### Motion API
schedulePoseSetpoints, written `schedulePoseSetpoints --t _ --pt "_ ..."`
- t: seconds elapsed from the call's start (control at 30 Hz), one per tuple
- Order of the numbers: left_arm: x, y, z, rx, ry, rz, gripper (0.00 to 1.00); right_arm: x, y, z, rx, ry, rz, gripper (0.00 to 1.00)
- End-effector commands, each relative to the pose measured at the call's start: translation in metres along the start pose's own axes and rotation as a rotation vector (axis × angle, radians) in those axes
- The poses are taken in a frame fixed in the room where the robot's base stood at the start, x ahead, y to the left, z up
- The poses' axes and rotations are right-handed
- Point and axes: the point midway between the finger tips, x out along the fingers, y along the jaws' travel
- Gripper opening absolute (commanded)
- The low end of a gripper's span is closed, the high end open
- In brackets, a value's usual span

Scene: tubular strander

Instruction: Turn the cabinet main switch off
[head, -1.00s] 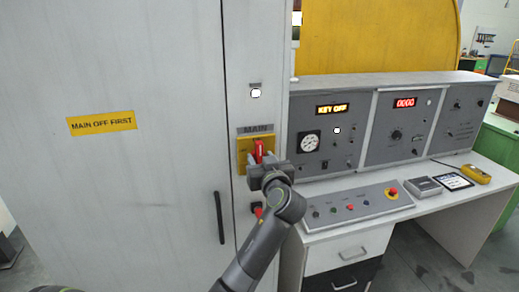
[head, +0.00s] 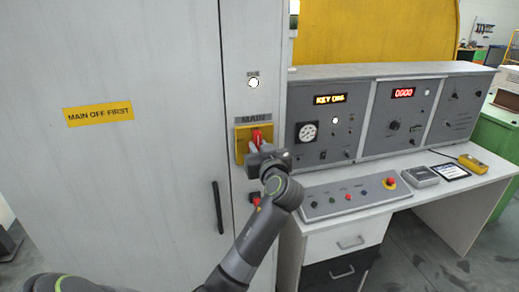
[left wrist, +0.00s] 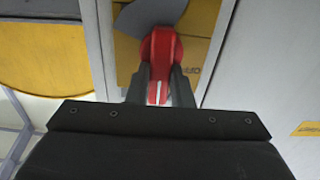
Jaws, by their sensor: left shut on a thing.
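The main switch has a red handle (head: 257,137) on a yellow plate (head: 240,144), under a grey "MAIN" label on the light cabinet. The handle points about upright. My left gripper (head: 256,149) is at the handle, coming from below and in front, and covers its lower part. In the left wrist view, the two dark fingers of my left gripper (left wrist: 160,88) are shut on the red handle (left wrist: 161,48), one on each side. The cabinet edges look slightly tilted there. My right gripper is not in view.
A lit white lamp (head: 254,83) sits above the switch. A red knob (head: 256,199) is below it, partly behind my arm. A black door handle (head: 217,207) is to the left. The control desk (head: 350,198) stands close on the right.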

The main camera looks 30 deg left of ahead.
Motion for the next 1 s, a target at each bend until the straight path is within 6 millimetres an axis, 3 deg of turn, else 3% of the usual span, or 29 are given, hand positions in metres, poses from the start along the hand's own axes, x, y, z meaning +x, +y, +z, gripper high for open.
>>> schedulePoseSetpoints --t 0.37,1.0 --pt "0.0 -0.004 0.007 -0.219 0.004 0.001 0.0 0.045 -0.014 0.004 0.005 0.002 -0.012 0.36" --pt "0.0 -0.012 0.01 -0.825 0.004 0.002 0.0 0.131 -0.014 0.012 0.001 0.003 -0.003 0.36"
